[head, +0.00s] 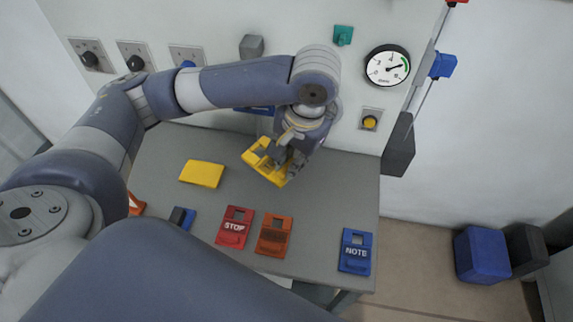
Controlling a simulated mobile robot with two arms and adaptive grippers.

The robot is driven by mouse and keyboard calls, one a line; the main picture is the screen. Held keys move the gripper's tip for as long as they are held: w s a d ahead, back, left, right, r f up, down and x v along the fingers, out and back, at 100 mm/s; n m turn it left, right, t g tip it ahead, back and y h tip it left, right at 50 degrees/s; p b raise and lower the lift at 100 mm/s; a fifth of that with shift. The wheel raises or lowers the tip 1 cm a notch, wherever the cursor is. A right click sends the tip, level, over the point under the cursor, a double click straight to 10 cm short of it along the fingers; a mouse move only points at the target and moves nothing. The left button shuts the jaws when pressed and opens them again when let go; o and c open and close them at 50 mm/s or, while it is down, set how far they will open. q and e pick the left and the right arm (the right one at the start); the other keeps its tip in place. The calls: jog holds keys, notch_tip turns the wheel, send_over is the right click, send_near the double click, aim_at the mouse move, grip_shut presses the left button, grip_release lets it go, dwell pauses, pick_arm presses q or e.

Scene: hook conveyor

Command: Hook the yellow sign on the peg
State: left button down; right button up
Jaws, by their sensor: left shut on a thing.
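The yellow sign (256,161), with an opening in it, is in my left gripper (289,153) over the back of the grey table. My left gripper comes down from above and is shut on the sign; its fingers hide part of the sign. The sign is tilted, and I cannot tell whether it touches the table. I cannot make out a peg for certain; my left arm covers part of the back wall. My right gripper is not in view.
A yellow block (202,173) lies on the table. Red STOP (232,227), orange (274,236) and blue NOTE (355,251) signs lie along the front. A gauge (387,66) and knobs are on the wall. A dark grey block (398,148) hangs by the table's right edge.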

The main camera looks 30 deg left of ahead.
pick_arm(q)
jog(key=w+r+m+t+y+b, duration=0.2)
jog(key=w+m+t+y, duration=0.1)
jog(key=w+m+t, duration=0.8)
jog(key=d+r+m+t+h+b, duration=0.2)
jog(key=d+r+m+t+h, duration=0.1)
jog(key=r+m+t+h, duration=0.3)
jog(key=shift+n+t+y, duration=0.3)
jog(key=shift+n+y, duration=0.3)
jog(key=shift+y, duration=0.1)
jog(key=shift+w+a+b, duration=0.25)
jog(key=shift+w+a, duration=0.15)
jog(key=shift+w, duration=1.05)
jog(key=shift+w+a+b, duration=0.2)
jog(key=shift+w+a, duration=0.15)
jog(key=shift+w, duration=1.1)
jog(key=shift+w+a+b, duration=0.25)
jog(key=shift+w+a, duration=0.15)
jog(key=shift+w, duration=1.05)
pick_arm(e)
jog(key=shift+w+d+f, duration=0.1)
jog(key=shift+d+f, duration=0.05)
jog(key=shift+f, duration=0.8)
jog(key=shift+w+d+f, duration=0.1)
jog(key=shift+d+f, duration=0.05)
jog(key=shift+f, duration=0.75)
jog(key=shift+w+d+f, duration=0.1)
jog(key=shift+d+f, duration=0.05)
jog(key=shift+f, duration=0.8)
